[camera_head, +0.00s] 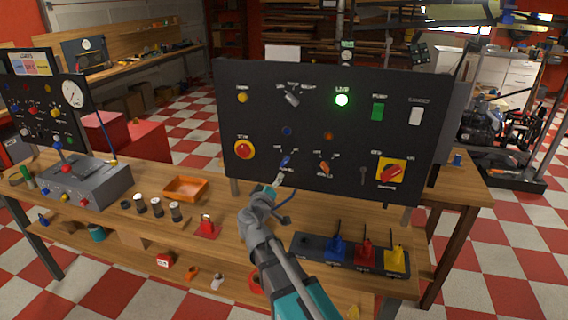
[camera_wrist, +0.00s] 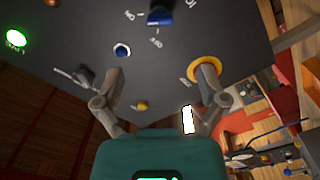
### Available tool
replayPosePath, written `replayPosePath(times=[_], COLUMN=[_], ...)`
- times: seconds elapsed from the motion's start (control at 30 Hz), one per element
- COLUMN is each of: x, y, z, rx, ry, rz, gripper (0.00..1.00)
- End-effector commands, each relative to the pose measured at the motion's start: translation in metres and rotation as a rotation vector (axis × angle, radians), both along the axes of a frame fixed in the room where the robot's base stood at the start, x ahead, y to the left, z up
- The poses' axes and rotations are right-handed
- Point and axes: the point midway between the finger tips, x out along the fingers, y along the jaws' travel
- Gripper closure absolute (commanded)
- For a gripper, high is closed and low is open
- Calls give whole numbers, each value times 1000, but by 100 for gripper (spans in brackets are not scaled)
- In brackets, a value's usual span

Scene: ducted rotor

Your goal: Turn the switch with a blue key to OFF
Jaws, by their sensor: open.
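The black control panel (camera_head: 320,100) stands upright on the bench. The blue-key switch (camera_head: 286,160) is low on its left half, below a blue lamp (camera_head: 287,131). In the wrist view the blue key (camera_wrist: 160,15) is at the top edge, partly cut off, with small labels around it. I cannot tell which label it points to. My gripper (camera_head: 275,184) is just below and left of the key in the head view. In the wrist view my gripper (camera_wrist: 160,75) is open and empty, its fingers spread apart, with the key beyond them.
A red stop button on a yellow ring (camera_head: 244,150) is left of the key; my right finger overlaps its ring in the wrist view. An orange-key switch (camera_head: 325,168) is to the right. A red rotary switch on a yellow plate (camera_head: 391,172) is farther right.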

Motion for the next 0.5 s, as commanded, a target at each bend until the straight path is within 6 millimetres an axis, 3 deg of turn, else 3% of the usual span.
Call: replayPosePath(times=[0.5], x=[72], y=[-22], z=[0], rx=[0], ry=[1], rz=[-1], gripper=[9])
